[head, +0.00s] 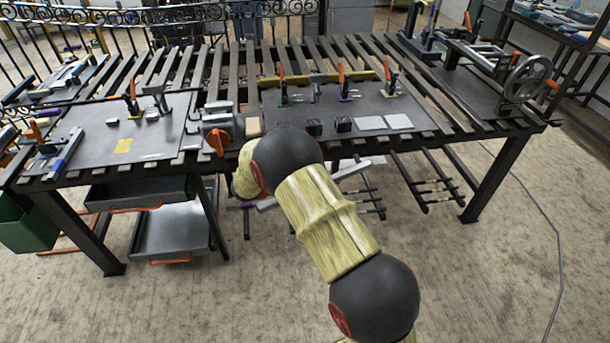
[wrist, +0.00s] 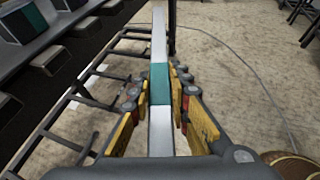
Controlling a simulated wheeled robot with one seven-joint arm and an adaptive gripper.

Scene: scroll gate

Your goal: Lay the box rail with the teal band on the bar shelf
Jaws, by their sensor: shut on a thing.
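The box rail (wrist: 159,40) is a long, straight, silver-grey square bar with a teal band (wrist: 160,84) around it. My gripper (wrist: 159,90) is shut on it at the band, with a finger on each side. In the head view the rail (head: 352,170) shows partly beside my arm, below the table's front edge; my gripper is hidden there behind my arm. Under the table are dark open bars that look like the bar shelf (head: 435,188). In the wrist view dark bars (wrist: 62,128) lie left of the rail, apart from it in the picture.
The slatted welding table (head: 345,138) stands above, with clamps, plates and small blocks on it. Grey drawers (head: 170,232) hang under its left part. A table leg (head: 497,178) stands at the right. The floor in front is clear except for a thin cable (head: 548,215).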

